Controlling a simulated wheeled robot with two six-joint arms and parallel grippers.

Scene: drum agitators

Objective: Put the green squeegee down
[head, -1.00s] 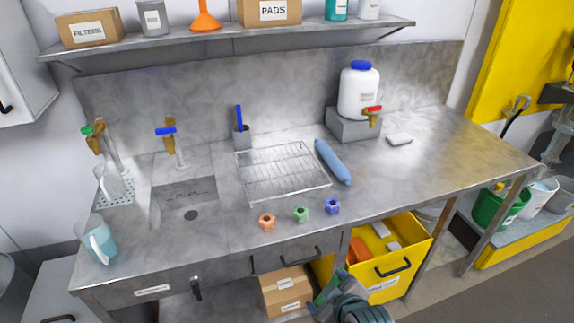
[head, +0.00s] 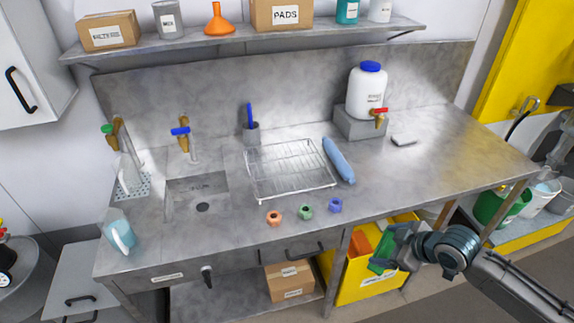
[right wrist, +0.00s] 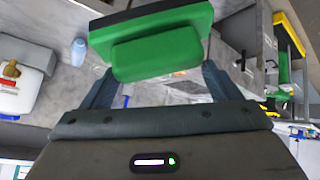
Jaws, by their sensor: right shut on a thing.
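My right gripper (head: 394,248) is shut on the green squeegee (head: 380,263). It holds the squeegee at the front right of the steel counter, in front of the yellow drawer in the head view. In the right wrist view the squeegee (right wrist: 160,45) shows as a green block with a dark strip along its upper edge, between the two fingers of the gripper (right wrist: 158,82). Its far side is hidden. My left gripper is not in view.
The yellow drawer (head: 347,290) stands open under the steel counter (head: 420,165), with an orange item (head: 360,243) inside. A wire rack (head: 290,168), a blue roll (head: 338,160) and several coloured nuts lie on the counter. The counter's right part is mostly clear.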

